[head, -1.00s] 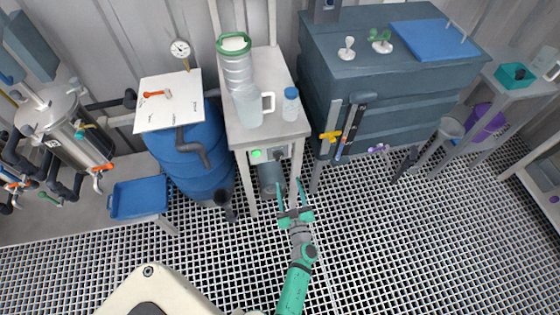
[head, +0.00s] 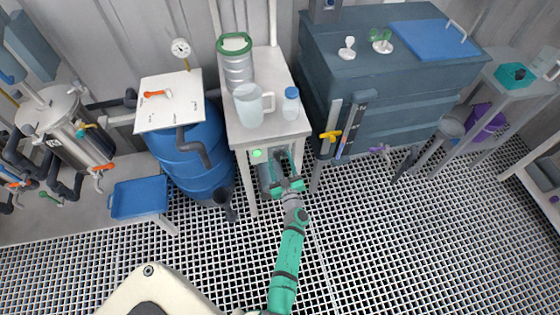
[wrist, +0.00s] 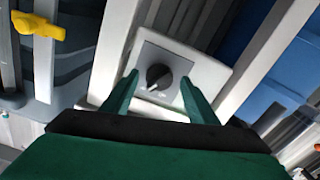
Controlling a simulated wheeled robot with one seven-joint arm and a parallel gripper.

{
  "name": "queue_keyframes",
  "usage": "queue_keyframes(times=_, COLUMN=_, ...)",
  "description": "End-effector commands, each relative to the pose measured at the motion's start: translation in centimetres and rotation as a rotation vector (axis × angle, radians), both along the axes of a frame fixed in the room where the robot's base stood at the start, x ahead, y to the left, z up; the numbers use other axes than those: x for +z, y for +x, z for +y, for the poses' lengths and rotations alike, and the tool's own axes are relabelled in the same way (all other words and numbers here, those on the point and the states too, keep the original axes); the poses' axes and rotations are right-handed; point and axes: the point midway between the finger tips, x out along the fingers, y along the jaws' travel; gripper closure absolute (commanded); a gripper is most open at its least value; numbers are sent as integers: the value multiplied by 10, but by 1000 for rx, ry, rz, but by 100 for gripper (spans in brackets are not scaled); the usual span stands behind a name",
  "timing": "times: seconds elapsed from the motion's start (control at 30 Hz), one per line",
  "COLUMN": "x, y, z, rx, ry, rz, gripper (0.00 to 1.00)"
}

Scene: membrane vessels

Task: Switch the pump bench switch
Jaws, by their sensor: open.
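The pump bench switch is a round black knob (wrist: 158,76) on a grey plate (wrist: 178,60), seen in the wrist view. It sits between and beyond my two green fingers, and I see no contact with them. In the head view my gripper (head: 278,168) is open at the front of the bench (head: 262,135), below its top. There the gripper largely hides the knob. A lit green light (head: 257,153) shows on the bench front, left of the gripper.
A pitcher (head: 250,108), a blue-capped bottle (head: 290,103) and a green-lidded jar (head: 236,68) stand on the bench top. A blue barrel (head: 200,165) is at left. A dark tank with a yellow valve handle (head: 331,136) is at right. The grating floor in front is clear.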

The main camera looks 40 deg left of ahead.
Motion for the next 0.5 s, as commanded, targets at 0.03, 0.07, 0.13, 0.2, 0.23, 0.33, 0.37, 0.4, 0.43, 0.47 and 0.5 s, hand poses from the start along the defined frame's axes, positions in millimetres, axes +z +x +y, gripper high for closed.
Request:
queue_keyframes(times=0.03, x=0, y=1, z=1, rx=0, ry=1, rz=1, gripper=47)
queue_keyframes(times=0.07, x=0, y=1, z=2, rx=0, ry=1, rz=1, gripper=47)
queue_keyframes(times=0.13, x=0, y=2, z=2, rx=0, ry=1, rz=1, gripper=47)
queue_keyframes(times=0.2, x=0, y=2, z=3, rx=0, ry=0, rz=0, gripper=47)
queue_keyframes(times=0.23, x=0, y=1, z=3, rx=1, ry=0, rz=0, gripper=47)
queue_keyframes(times=0.33, x=0, y=1, z=3, rx=1, ry=0, rz=0, gripper=51)
queue_keyframes(times=0.37, x=0, y=1, z=3, rx=1, ry=0, rz=0, gripper=58)
queue_keyframes(times=0.4, x=0, y=1, z=3, rx=2, ry=0, rz=0, gripper=68)
queue_keyframes(times=0.43, x=0, y=1, z=3, rx=2, ry=0, rz=0, gripper=75)
queue_keyframes(times=0.47, x=0, y=1, z=3, rx=2, ry=0, rz=0, gripper=82)
queue_keyframes(times=0.5, x=0, y=1, z=3, rx=2, ry=0, rz=0, gripper=88)
